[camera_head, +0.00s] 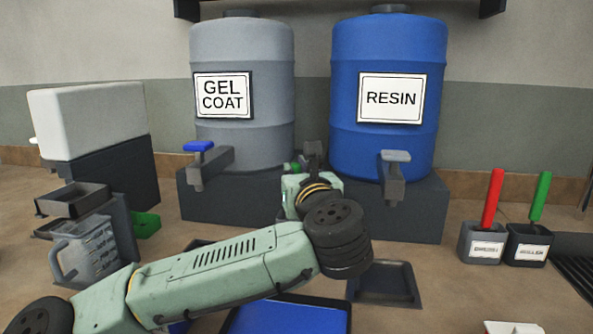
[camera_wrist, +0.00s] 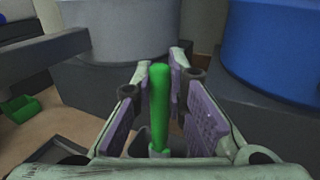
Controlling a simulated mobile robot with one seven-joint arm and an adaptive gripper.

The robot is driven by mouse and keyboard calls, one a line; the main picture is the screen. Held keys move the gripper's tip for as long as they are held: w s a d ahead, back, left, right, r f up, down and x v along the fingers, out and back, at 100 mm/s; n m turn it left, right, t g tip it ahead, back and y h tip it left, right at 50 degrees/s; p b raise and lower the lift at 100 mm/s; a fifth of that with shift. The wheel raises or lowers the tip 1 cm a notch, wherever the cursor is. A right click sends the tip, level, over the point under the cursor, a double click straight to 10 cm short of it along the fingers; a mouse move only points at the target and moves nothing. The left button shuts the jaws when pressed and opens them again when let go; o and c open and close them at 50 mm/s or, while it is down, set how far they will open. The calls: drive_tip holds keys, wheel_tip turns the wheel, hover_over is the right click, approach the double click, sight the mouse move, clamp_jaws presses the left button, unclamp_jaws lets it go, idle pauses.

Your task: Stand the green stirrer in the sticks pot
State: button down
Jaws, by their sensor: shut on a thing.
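The green stirrer (camera_wrist: 160,100) is a plain green stick between the purple pads of my gripper (camera_wrist: 166,105) in the wrist view. My gripper is shut on it. In the head view my gripper (camera_head: 305,165) is in front of the gap between the two drums, and a bit of green shows beside it. A dark grey, pot-like shape (camera_wrist: 138,145) shows below the stick in the wrist view; I cannot tell whether it is the sticks pot or whether the stick is inside it. No pot labelled for sticks is readable in the head view.
Grey gel coat drum (camera_head: 243,55) and blue resin drum (camera_head: 388,50) stand behind, their taps jutting forward. Pots with a red handle (camera_head: 492,198) and a green handle (camera_head: 540,196) stand right. A jug (camera_head: 88,250) and green tray (camera_head: 147,224) are left; a blue tray (camera_head: 290,318) lies in front.

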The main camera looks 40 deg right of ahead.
drive_tip(key=c, duration=1.5)
unclamp_jaws()
drive_tip(key=shift+c, duration=0.2)
drive_tip(key=v, duration=1.2)
